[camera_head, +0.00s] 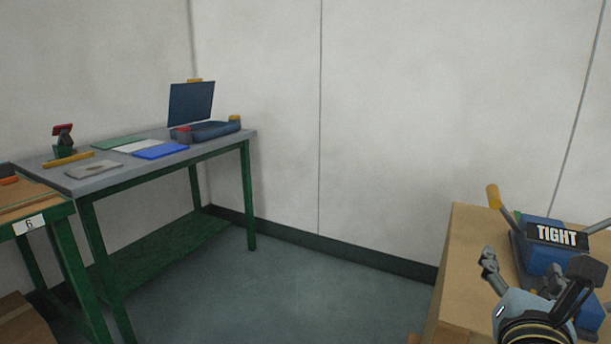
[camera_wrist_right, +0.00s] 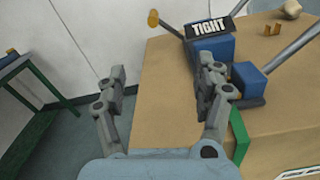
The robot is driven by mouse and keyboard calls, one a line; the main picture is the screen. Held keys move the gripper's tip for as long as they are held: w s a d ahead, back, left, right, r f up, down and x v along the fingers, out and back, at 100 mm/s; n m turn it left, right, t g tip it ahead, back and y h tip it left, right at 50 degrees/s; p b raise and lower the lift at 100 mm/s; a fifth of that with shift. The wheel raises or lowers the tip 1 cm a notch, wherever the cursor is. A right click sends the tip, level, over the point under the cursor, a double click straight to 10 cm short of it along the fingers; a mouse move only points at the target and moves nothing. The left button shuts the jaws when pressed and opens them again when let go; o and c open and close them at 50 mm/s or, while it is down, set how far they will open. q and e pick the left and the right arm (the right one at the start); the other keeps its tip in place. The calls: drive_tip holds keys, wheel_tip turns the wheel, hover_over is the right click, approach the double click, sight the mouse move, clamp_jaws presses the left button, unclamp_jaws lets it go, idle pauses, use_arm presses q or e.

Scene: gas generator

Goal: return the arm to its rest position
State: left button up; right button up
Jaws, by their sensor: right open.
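My right gripper (camera_head: 536,266) is at the lower right of the head view, in front of a wooden-topped bench (camera_head: 462,250). Its two grey fingers are spread wide, and in the right wrist view the gripper (camera_wrist_right: 161,72) has nothing between its fingers. Behind it on the bench is a blue device with a black "TIGHT" sign (camera_head: 556,236). In the right wrist view the sign (camera_wrist_right: 209,28) and blue blocks lie beyond the right finger, which overlaps them; contact cannot be told. My left gripper is not in view.
A green-framed table (camera_head: 250,205) stands at the left with an open blue case (camera_head: 192,104), a blue sheet (camera_head: 160,151) and small tools. Another bench marked 6 (camera_head: 30,224) is at the left edge. The floor (camera_head: 290,290) between the benches is clear.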

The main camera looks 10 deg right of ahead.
drive_tip(key=w+a+r+n+t+y, duration=0.1)
drive_tip(key=a+r+n+t+y, duration=0.2)
drive_tip(key=a+n+y, duration=0.55)
drive_tip(key=w+a+r+n+t+y, duration=0.1)
drive_tip(key=a+r+n+t+y, duration=0.3)
drive_tip(key=n, duration=0.7)
drive_tip(key=s+a+f+n+g+y, duration=0.2)
drive_tip(key=s+a+f+n+g, duration=0.25)
drive_tip(key=n, duration=0.55)
drive_tip(key=s+a+f+n+g+y, duration=0.2)
drive_tip(key=s+a+f+n+g, duration=0.15)
drive_tip(key=f+n+g, duration=0.4)
drive_tip(key=s+d+f+n+g+h, duration=0.4)
drive_tip(key=s+d+n+g+h, duration=0.2)
drive_tip(key=s+d+n, duration=0.5)
drive_tip(key=s+d+f+m+g, duration=0.1)
drive_tip(key=s+f, duration=0.2)
drive_tip(key=f, duration=1.2)
drive_tip(key=s+f, duration=0.3)
drive_tip(key=f, duration=1.1)
drive_tip(key=s+d+f+g, duration=0.1)
drive_tip(key=s+f, duration=1.2)
drive_tip(key=s, duration=0.3)
drive_tip(key=shift+s, duration=0.25)
